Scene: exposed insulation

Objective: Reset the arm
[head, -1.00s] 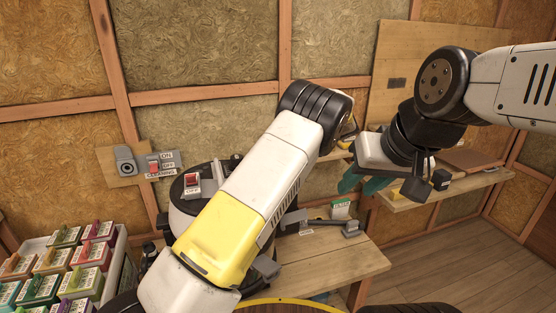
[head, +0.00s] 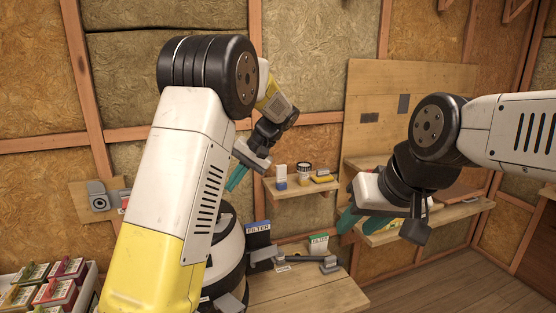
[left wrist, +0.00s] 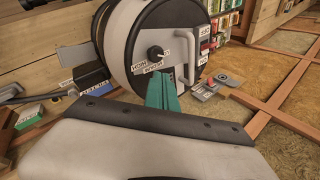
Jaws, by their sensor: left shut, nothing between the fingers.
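My left arm rises in the foreground of the head view and bends over at a black joint. My left gripper (head: 236,178) hangs beyond it, its teal fingers pointing down in front of the wall, left of the small shelf. The left wrist view shows its teal fingers (left wrist: 162,92) together and empty, in front of the round machine. My right arm comes in from the right. My right gripper (head: 348,218) points down near the right shelf; its fingers are partly hidden behind the wrist, so their opening is unclear.
A white and black round machine (head: 229,255) stands behind my left arm, with a FILTER box (head: 257,235) beside it. A small shelf (head: 300,188) holds little containers. A wooden bench (head: 300,293) is below. A crate of colored cartridges (head: 92,285) is at lower left.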

